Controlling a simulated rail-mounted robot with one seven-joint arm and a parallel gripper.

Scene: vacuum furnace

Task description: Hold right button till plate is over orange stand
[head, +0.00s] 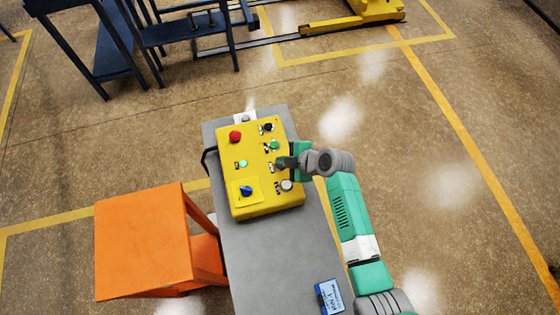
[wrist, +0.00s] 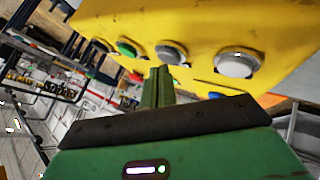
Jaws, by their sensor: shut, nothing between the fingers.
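A yellow control box (head: 255,200) sits on a grey bench. I cannot identify the plate.
The grey bench (head: 262,265) carries a blue-and-white box (head: 331,297). The control box also has a red button (head: 235,136) and a blue switch (head: 246,190). A dark blue frame (head: 190,30) and a yellow machine (head: 375,8) with a rail stand at the back. The right floor is clear.

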